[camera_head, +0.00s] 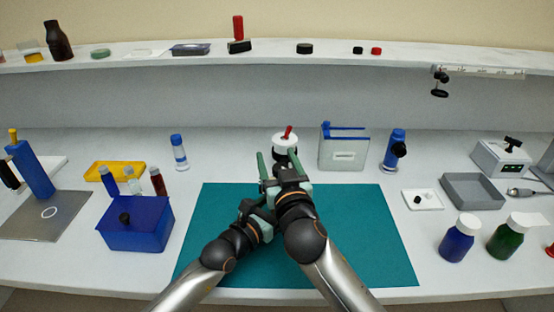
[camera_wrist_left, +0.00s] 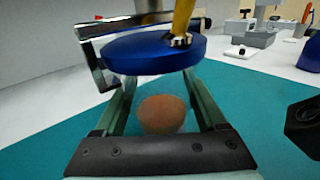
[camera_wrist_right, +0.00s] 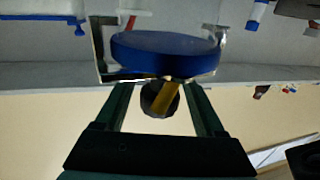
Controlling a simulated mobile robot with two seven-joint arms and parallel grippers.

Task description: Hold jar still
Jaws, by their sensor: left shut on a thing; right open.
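The jar shows in the left wrist view as a wide blue lid (camera_wrist_left: 150,50) with a yellow handle (camera_wrist_left: 182,20) above it; a rounded orange-brown part (camera_wrist_left: 161,114) shows below. My left gripper (camera_wrist_left: 158,88) is shut on the jar, one finger on each side under the lid. In the right wrist view the blue lid (camera_wrist_right: 165,52) stands beyond the fingertips, with the yellow handle (camera_wrist_right: 166,98) and a dark round part near them. My right gripper (camera_head: 277,157) is open, its fingers apart around that handle area. In the head view my arms hide the jar and most of my left gripper (camera_head: 256,213).
A teal mat (camera_head: 365,230) lies under my arms. A white pot with a red handle (camera_head: 285,142) stands just beyond the right fingertips. A clear blue-topped box (camera_head: 343,150) stands to its right.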

